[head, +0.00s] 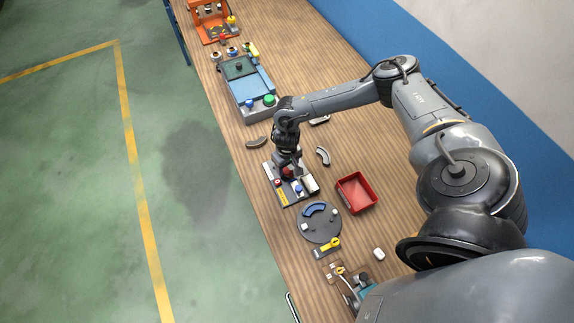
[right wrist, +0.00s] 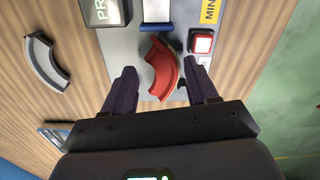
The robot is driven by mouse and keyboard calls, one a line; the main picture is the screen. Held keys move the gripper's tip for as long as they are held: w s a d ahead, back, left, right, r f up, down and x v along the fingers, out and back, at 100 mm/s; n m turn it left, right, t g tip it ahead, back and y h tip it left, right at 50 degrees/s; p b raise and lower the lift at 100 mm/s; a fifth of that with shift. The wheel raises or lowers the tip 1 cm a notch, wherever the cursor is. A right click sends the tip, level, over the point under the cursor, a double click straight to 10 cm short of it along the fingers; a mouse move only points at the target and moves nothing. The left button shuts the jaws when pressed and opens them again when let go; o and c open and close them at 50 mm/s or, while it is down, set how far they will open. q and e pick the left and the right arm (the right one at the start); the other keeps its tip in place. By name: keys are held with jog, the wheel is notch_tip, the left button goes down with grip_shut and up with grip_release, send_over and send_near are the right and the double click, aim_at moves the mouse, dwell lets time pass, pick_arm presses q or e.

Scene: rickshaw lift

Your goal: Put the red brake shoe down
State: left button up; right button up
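The red brake shoe (right wrist: 164,76) is a curved piece at the grey fixture (right wrist: 128,43) on the bench. It shows only as a small red patch (head: 287,172) under my right gripper in the head view. My right gripper (right wrist: 160,66) points down over it. In the right wrist view its two dark fingers stand apart, one on each side of the shoe, with gaps between. The grey fixture also shows in the head view (head: 300,197). Whether the shoe fully rests on the fixture is hard to tell. My left gripper is out of view.
A red bin (head: 357,193) and a round grey plate (head: 318,226) with a blue shoe (head: 315,209) stand nearby. Grey shoes (head: 323,156) lie on the wooden bench, one left of the fixture (head: 256,143). A blue-grey machine (head: 249,88) stands farther back.

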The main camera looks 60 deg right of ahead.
aim_at(287, 169)
jog(key=shift+r, duration=0.1)
notch_tip(287, 169, up, 12)
jog(key=f, duration=0.1)
jog(key=w+a+f+n+t+y, duration=0.15)
jog(key=a+n, duration=0.25)
jog(key=a, duration=0.7)
jog(key=w+a+f+n+t+y, duration=0.1)
jog(key=w+a+n+t, duration=0.15)
jog(key=a, duration=0.75)
jog(key=s+a+r+n+t+y, duration=0.1)
jog(key=a+r+n+t, duration=0.15)
jog(key=a, duration=0.35)
jog(key=a+r+n+t+y, duration=0.1)
jog(key=a+r, duration=0.2)
jog(key=a, duration=0.4)
jog(key=s+d+m+g+h, duration=0.2)
jog(key=s+d+g+h, duration=0.2)
jog(key=s+d, duration=0.8)
jog(key=shift+s+m+p, duration=0.3)
jog(key=shift+s+p, duration=0.05)
jog(key=shift+s, duration=0.2)
jog(key=shift+f, duration=0.1)
